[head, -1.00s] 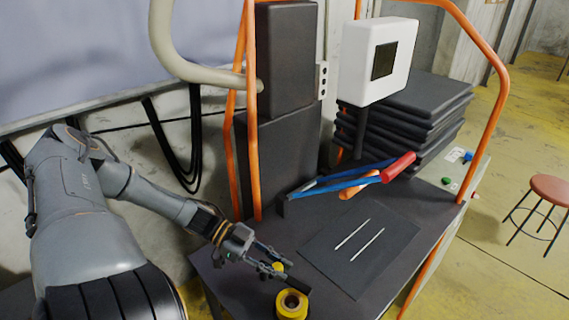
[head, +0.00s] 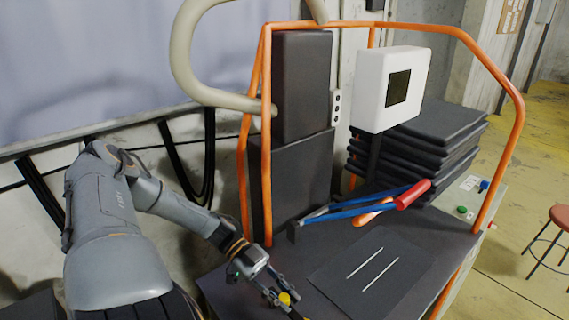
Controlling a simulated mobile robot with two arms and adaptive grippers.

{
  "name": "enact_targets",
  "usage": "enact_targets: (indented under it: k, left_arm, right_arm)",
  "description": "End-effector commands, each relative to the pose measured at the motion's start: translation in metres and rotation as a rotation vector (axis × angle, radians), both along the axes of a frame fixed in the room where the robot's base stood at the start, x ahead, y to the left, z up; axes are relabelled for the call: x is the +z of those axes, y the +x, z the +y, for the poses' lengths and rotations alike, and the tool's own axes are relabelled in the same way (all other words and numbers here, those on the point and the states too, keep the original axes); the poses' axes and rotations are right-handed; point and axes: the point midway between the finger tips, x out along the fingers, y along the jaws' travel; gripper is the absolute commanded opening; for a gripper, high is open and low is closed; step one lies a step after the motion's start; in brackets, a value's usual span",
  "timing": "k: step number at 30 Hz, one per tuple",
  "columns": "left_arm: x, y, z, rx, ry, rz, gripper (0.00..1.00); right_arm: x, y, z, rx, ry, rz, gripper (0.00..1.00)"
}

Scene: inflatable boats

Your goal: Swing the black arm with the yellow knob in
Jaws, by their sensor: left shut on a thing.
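My left gripper (head: 284,294) is at the bottom middle of the head view, low over the front left of the dark table. It is shut on the yellow knob (head: 284,298), which shows between its fingers. A short piece of the black arm (head: 297,315) shows beside the knob at the picture's bottom edge. The rest of the black arm is cut off or hidden. My right gripper is not in view.
A dark mat (head: 392,258) with two white rods lies right of the gripper. Blue bars with a red handle (head: 412,194) lie behind it. An orange frame (head: 266,150), black blocks (head: 302,85), a white box (head: 392,87) and stacked dark slabs (head: 440,140) stand behind.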

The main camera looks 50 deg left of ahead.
Motion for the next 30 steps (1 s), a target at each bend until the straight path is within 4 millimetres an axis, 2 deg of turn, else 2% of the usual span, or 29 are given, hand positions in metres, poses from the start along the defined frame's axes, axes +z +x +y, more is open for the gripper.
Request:
enact_targets:
  k: [1, 4, 5, 16, 20, 30]
  left_arm:
    - [0.0, 0.0, -0.001, -0.002, -0.002, -0.001, 0.24]
    - [0.0, 0.0, -0.001, -0.001, -0.002, -0.001, 0.45]
    - [0.0, 0.0, -0.001, -0.001, -0.002, -0.001, 0.47]
    - [0.001, -0.001, 0.005, -0.001, 0.002, 0.002, 0.47]
    - [0.008, -0.005, 0.021, 0.0, 0.006, 0.002, 0.47]
    - [0.036, -0.022, 0.084, 0.001, 0.003, -0.001, 0.47]
  right_arm:
    - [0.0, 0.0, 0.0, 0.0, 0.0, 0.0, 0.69]
    - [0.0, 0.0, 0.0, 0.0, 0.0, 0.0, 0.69]
    - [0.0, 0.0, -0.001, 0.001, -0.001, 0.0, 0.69]
    - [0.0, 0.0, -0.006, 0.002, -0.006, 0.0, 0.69]
    - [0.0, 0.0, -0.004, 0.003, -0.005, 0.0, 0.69]
    - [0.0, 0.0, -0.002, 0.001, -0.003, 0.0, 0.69]
